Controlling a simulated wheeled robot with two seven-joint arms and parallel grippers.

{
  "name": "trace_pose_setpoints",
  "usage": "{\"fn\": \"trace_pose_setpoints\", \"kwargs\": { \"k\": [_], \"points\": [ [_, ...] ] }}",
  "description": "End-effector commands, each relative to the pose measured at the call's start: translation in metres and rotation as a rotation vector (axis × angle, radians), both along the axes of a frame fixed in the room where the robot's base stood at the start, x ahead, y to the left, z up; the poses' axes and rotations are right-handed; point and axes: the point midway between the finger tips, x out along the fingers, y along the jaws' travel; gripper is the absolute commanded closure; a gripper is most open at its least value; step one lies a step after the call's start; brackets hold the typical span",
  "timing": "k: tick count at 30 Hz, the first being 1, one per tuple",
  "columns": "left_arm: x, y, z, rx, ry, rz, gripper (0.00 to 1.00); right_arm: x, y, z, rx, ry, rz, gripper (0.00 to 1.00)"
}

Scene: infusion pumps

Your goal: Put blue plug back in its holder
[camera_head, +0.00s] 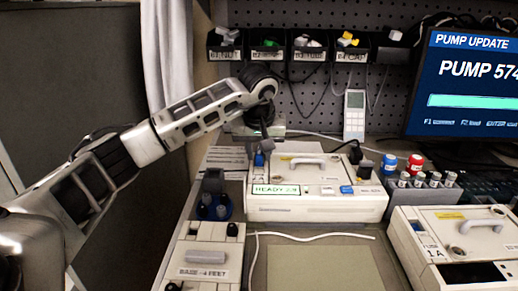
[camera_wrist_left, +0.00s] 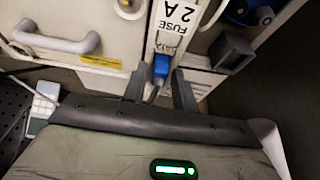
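A small blue plug (camera_head: 259,159) shows just below my left gripper (camera_head: 264,145), at the back left of the white pump marked READY (camera_head: 300,205). In the left wrist view the blue plug (camera_wrist_left: 161,66) stands between the two dark fingers of my left gripper (camera_wrist_left: 159,76), beside the FUSE 2 A label. Gaps show on both sides of it, so the gripper looks open around or just short of it. I cannot tell which thing is its holder; a dark blue holder (camera_head: 214,207) stands left of the pump. My right gripper is out of view.
A blue-capped item (camera_head: 389,162) and a red-capped one (camera_head: 415,162) stand by a rack of grey cylinders right of the pump. Another pump (camera_head: 455,225) is at the right. A white cable (camera_head: 310,237) lies in front. A monitor (camera_head: 460,85) stands behind.

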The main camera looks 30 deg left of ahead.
Motion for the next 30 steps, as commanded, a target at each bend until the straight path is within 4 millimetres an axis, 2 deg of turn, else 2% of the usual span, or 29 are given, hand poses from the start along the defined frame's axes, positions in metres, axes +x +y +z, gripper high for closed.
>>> {"fn": "trace_pose_setpoints", "kwargs": {
  "k": [1, 2, 4, 5, 13, 30],
  "points": [
    [0.000, 0.000, 0.000, 0.000, 0.000, 0.000, 0.72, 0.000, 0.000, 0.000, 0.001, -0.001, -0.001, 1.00],
    [0.000, 0.000, 0.000, 0.000, 0.000, 0.000, 0.77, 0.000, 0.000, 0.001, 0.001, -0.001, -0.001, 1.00],
    [0.000, 0.000, 0.000, 0.000, 0.000, 0.000, 0.97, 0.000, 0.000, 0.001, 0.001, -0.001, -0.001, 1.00],
    [0.000, 0.000, 0.000, 0.000, 0.000, 0.000, 1.00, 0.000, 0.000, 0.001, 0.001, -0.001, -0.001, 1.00],
    [0.000, 0.000, 0.005, 0.000, 0.000, 0.001, 1.00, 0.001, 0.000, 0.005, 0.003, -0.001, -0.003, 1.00],
    [0.000, 0.000, 0.045, 0.000, 0.000, 0.000, 1.00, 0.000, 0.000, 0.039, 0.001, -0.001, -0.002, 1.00]
  ]
}}
